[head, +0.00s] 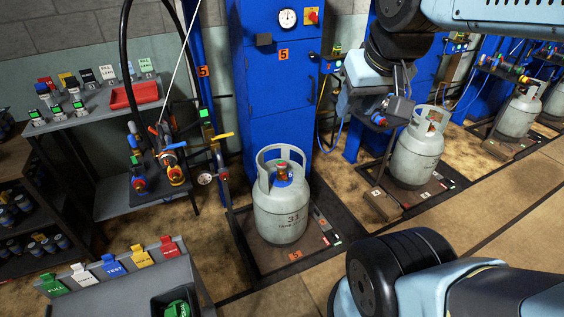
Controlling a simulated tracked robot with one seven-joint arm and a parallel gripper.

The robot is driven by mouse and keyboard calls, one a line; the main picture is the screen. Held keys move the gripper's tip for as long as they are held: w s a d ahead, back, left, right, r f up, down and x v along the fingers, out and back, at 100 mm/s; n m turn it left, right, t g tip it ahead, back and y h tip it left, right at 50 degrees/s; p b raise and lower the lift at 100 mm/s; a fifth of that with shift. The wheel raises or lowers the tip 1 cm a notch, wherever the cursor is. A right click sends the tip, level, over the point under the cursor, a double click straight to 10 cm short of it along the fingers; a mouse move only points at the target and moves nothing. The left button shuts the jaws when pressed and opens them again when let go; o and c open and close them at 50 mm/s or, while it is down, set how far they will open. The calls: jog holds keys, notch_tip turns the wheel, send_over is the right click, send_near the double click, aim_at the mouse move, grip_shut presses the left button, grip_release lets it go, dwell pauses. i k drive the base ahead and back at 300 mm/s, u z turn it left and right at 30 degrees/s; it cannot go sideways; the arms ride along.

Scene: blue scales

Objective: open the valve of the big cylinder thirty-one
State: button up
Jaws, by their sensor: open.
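The big grey cylinder (280,217) marked 31 stands upright on a dark scale platform (262,262) in the head view, in front of the blue cabinet. Its valve (282,172), with red and blue parts, sits at the top inside the grey collar; whether it is open or shut does not show. My gripper (381,118) is to the right of the cylinder and higher in the picture, apart from the valve. It looks empty; its fingers are small and partly dark against the arm.
A second grey cylinder (416,152) stands on the scale to the right, behind my gripper. A hose rack with coloured couplings (172,165) is at left. A blue cabinet (272,110) with a gauge stands behind. A grey sign bench (120,285) is at front left.

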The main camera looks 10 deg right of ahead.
aim_at(280, 164)
jog(key=u, duration=1.45)
jog(key=k, duration=1.25)
jog(key=z, duration=1.1)
jog(key=i, duration=1.65)
jog(key=u, duration=0.1)
